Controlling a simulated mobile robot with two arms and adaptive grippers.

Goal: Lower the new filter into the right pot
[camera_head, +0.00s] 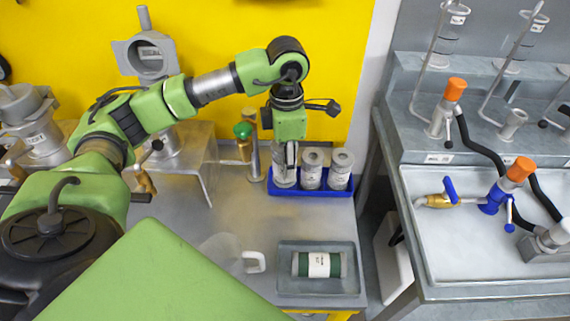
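Three white-grey cylindrical filters stand upright in a blue tray (312,191) on the bench: a left one, a middle one (312,168) and a right one (341,168). My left gripper (286,164) points down over the left filter (286,179), its fingers at that filter's top. I cannot tell whether they grip it or only surround it. The right pot (150,57) is a grey metal housing behind my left arm, with a round opening facing forward. The left pot (38,128) stands at the far left, partly behind my arm. My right gripper is not in view.
A clear tray (345,284) at the bench front holds a green cylinder with a white label (319,264). A clear jug (229,250) stands beside it. A green-knobbed valve (243,131) stands near the blue tray. A sink with hoses (440,270) is at right.

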